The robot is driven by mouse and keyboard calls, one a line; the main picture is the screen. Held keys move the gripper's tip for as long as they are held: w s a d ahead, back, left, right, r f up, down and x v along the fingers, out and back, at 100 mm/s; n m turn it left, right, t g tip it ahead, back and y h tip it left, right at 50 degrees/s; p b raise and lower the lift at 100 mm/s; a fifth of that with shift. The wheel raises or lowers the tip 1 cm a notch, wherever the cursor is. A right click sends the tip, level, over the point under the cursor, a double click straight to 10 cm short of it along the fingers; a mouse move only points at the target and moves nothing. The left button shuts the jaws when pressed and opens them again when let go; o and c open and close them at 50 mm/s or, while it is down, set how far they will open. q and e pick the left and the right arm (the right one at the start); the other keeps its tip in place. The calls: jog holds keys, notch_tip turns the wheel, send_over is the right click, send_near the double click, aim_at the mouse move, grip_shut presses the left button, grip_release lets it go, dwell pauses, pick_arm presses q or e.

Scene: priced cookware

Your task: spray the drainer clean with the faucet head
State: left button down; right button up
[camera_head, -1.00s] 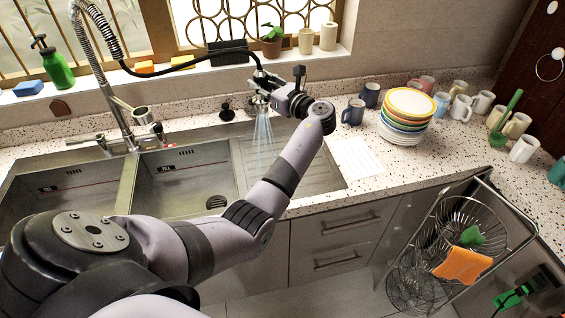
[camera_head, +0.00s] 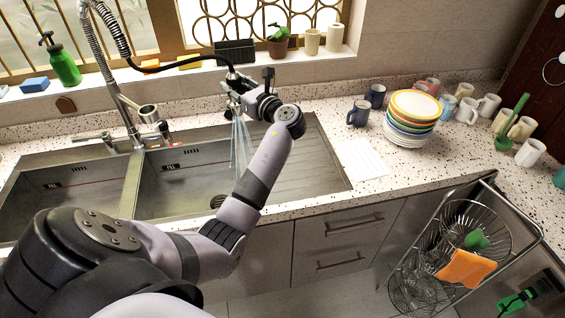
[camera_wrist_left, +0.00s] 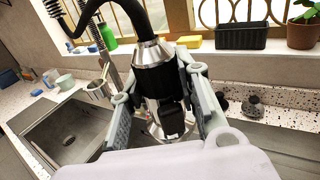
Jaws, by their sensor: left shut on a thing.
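The faucet head (camera_head: 234,80) hangs from its black hose above the sink's right side; it also shows in the left wrist view as a black and silver nozzle (camera_wrist_left: 155,72). My left gripper (camera_head: 240,98) is shut on it, with a finger on each side in the left wrist view (camera_wrist_left: 165,108). Water (camera_head: 240,145) sprays down from it onto the area where the right basin meets the drainer. The drainer (camera_head: 312,160) is the grooved metal board right of the basins. My left arm hides part of its front left. My right gripper is not in view.
Two sink basins (camera_head: 170,180) lie to the left. A plate stack (camera_head: 410,125) and several mugs (camera_head: 358,114) stand on the counter to the right. A wire rack (camera_head: 470,235) stands at lower right. A white sheet (camera_head: 361,157) lies beside the drainer.

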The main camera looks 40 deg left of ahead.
pick_arm(q)
jog(key=s+a+r, duration=0.1)
jog(key=s+a, duration=1.7)
jog(key=s, duration=0.2)
jog(key=shift+s+a+r, duration=0.2)
jog(key=shift+s+r, duration=0.05)
jog(key=shift+s, duration=0.1)
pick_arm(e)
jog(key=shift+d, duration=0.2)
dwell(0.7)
pick_arm(q)
jog(key=shift+w, duration=0.1)
jog(key=w+a, duration=0.4)
jog(key=a, duration=0.1)
jog(key=shift+w+a, duration=0.35)
jog(key=shift+w, duration=0.05)
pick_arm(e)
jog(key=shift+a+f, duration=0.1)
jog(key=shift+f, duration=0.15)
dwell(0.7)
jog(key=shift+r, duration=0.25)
pick_arm(q)
jog(key=shift+f, duration=0.2)
dwell(0.5)
